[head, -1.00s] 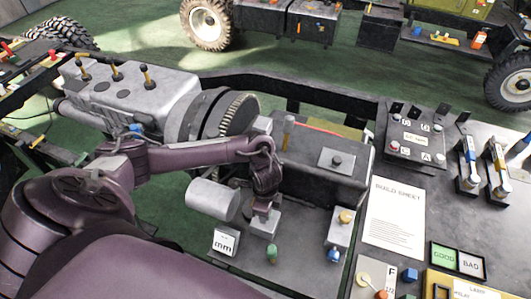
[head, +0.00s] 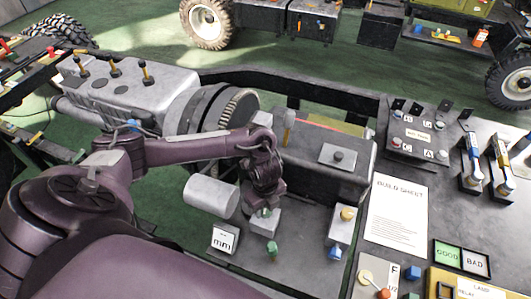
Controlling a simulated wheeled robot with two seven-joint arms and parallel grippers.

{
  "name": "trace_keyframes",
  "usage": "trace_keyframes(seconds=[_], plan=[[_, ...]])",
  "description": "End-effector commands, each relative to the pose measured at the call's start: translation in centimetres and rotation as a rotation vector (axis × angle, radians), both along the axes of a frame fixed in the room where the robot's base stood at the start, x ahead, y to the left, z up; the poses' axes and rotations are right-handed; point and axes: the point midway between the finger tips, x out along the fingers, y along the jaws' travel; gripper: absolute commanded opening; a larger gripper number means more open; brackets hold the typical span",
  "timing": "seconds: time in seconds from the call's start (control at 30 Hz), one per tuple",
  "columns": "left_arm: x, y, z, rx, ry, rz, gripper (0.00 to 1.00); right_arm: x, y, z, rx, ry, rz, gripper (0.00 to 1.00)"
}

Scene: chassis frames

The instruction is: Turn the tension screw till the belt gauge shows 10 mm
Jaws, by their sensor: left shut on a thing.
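My left gripper (head: 264,207) points down at the top of a small grey block (head: 265,223) and is shut on a small part there, which looks like the tension screw. The fingers hide most of that part. The belt gauge (head: 223,239) is a small white plate marked "mm", left of the block. Its number is too small to read. A light grey cylinder (head: 211,197) lies just left of the gripper. The belt itself cannot be made out. My right gripper is out of view.
A green-topped peg (head: 272,250) stands in front of the block. A grey block with a yellow knob (head: 347,214) and a blue knob (head: 334,254) are to the right. A dark box (head: 325,165) stands behind the gripper. A build sheet (head: 397,215) lies further right.

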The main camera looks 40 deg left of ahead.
Motion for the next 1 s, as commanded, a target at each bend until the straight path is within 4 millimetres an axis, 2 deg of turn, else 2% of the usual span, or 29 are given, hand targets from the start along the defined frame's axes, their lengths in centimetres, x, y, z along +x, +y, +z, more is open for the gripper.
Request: trace_keyframes(seconds=[0.53, 0.57, 0.7, 1.0], plan=[[0.18, 0.07, 0.16, 0.000, -0.004, -0.021, 0.16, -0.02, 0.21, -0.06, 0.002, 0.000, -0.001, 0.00], [0.18, 0.07, 0.16, 0.000, -0.004, -0.021, 0.42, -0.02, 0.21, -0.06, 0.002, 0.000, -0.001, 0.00], [0.13, 0.05, 0.12, 0.001, -0.004, -0.021, 0.60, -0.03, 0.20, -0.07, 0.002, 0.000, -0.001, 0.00], [0.09, 0.00, 0.22, 0.000, -0.002, -0.022, 0.60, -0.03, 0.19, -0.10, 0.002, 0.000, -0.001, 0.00]])
